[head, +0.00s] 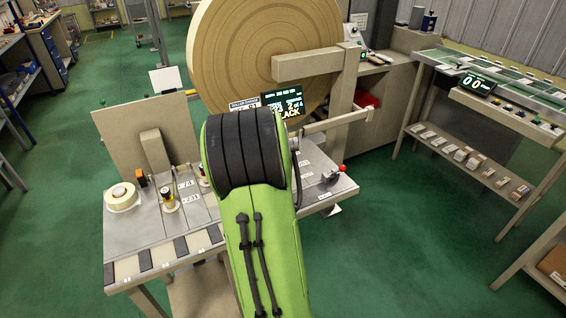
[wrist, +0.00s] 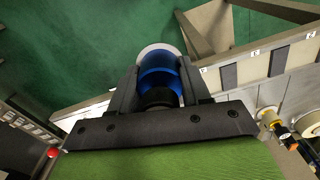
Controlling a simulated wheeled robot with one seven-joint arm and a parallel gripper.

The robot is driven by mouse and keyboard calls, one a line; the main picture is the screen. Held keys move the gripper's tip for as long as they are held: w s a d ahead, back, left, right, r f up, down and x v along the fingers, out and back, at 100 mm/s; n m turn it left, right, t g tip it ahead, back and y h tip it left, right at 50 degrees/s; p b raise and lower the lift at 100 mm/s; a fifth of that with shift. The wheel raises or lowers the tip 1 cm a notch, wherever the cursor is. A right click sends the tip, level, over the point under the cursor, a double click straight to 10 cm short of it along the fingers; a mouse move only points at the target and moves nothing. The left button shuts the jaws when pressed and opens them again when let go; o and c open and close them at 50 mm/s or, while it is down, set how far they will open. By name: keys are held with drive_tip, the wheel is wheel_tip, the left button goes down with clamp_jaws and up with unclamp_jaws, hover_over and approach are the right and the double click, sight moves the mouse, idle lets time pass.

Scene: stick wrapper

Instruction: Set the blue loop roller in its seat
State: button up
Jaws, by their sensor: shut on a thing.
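The blue loop roller (wrist: 160,78) shows in the wrist view between the two dark fingers of my gripper (wrist: 160,85). It has a pale round end at the top and a black part nearer the palm. My gripper is shut on it and holds it above the floor beside the table's front edge. In the head view my green and black arm hides the gripper and the roller. The roller's seat cannot be made out; my arm covers the middle of the machine table (head: 135,222).
A large tan disc (head: 262,45) stands behind the table, with a beam and a dark screen (head: 283,101) beside it. A white tape roll (head: 121,196) and a small yellow-and-black roller (head: 167,197) sit at the table's left. A red knob (head: 342,168) is at its right.

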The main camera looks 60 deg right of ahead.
drive_tip(key=w+a+f+n, duration=0.3)
drive_tip(key=w+a+f, duration=0.1)
drive_tip(key=a, duration=0.4)
drive_tip(key=w+a+f+n, duration=0.2)
drive_tip(key=w+a+f, duration=0.3)
drive_tip(key=a, duration=0.3)
drive_tip(key=w+a+f+n, duration=0.3)
drive_tip(key=w+a+f, duration=0.2)
drive_tip(key=w+a, duration=0.2)
drive_tip(key=shift+a+n, duration=0.3)
drive_tip(key=shift+a, duration=0.65)
drive_tip(key=shift+f, duration=0.1)
